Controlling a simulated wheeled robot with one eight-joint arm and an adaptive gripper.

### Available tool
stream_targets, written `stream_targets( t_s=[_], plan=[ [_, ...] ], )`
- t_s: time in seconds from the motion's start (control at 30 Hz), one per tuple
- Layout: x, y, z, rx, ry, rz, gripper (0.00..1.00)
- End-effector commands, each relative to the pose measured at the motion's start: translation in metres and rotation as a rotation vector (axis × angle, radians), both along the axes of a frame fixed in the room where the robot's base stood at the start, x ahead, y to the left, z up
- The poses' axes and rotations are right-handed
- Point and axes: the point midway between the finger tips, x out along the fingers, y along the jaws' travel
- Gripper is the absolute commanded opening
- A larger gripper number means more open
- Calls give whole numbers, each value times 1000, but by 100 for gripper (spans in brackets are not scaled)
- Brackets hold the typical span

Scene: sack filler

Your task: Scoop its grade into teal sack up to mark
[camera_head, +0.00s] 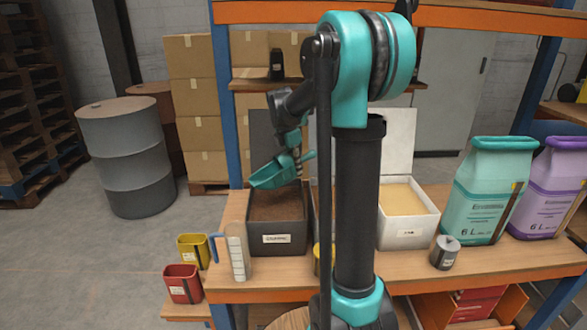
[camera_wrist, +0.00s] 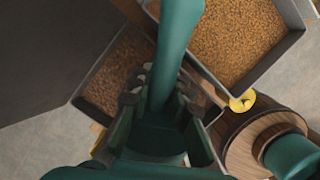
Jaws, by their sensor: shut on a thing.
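The teal sack (camera_head: 484,196) stands upright on the right of the bench, labelled 6 L, with a tall narrow strip on its side. My gripper (camera_head: 292,151) is shut on the teal scoop (camera_head: 270,174), which is above the dark bin (camera_head: 277,242) of brown material at the left of the bench. The scoop's contents cannot be told. In the wrist view, the scoop's teal handle (camera_wrist: 177,55) runs up between the fingers, and containers of brown grains lie below it. The sack's fill level is hidden.
A white bin (camera_head: 408,234) of pale material stands right of my arm. A purple sack (camera_head: 544,190) is beside the teal one. My arm hides the bench middle.

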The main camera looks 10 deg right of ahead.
Motion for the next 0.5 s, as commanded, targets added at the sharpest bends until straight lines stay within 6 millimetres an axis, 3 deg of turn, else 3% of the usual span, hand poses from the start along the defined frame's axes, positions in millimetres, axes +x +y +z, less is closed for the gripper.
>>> stream_targets(
  t_s=[0.5],
  plan=[
    [-2,7,-38,-86,-29,2,0]
  ],
)
